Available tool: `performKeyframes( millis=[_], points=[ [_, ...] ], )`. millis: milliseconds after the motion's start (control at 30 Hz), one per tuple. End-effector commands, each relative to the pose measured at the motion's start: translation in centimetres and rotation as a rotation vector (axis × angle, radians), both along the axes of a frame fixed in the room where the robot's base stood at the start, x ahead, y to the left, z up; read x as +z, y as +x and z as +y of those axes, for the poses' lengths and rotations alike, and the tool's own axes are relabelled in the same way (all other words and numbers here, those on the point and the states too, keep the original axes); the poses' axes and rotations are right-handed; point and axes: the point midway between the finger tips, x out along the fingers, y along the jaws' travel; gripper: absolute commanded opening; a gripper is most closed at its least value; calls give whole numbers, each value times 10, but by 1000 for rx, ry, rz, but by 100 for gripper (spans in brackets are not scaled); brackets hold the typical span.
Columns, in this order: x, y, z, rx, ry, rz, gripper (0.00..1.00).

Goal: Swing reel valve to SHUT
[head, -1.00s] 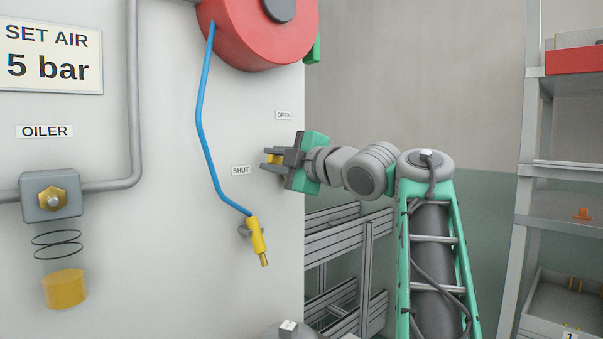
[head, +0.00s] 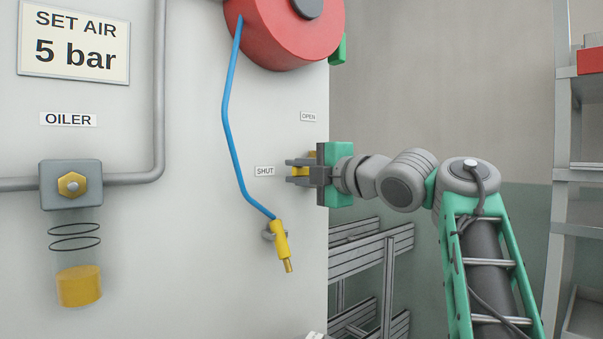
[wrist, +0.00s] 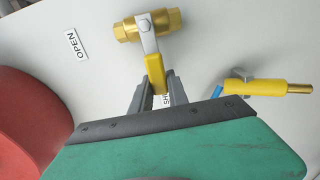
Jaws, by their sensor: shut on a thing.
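The reel valve is a brass body (wrist: 127,30) with a grey lever and yellow grip (wrist: 155,72), on the pale panel in the wrist view. My gripper (head: 289,171) is shut on the yellow lever grip, one finger on each side; it also shows in the wrist view (wrist: 157,84). The lever points toward the SHUT label (head: 264,170), which is partly hidden behind the fingers in the wrist view. The OPEN label (head: 308,116) is higher and to the right in the head view. My gripper hides most of the valve in the head view.
A red hose reel (head: 285,30) hangs above. Its blue hose (head: 226,110) drops left of my gripper to a yellow nozzle (head: 281,245) on a grey holder. An oiler (head: 71,185) is at left. Aluminium framing (head: 370,255) stands below my arm.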

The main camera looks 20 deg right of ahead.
Motion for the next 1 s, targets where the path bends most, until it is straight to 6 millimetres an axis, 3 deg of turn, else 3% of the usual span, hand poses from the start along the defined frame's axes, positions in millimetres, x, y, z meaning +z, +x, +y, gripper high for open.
performKeyframes(
  millis=[67, 100, 333, 667, 1000],
  points=[
    [-3, 0, 0, 3, -2, 5, 0],
    [-3, 0, 0, 3, -3, 5, 22],
    [-2, 0, -1, 0, -1, 4, 40],
    [-1, -5, -5, -3, -1, 2, 42],
    [-1, -61, -33, -4, -2, 1, 42]
  ],
)
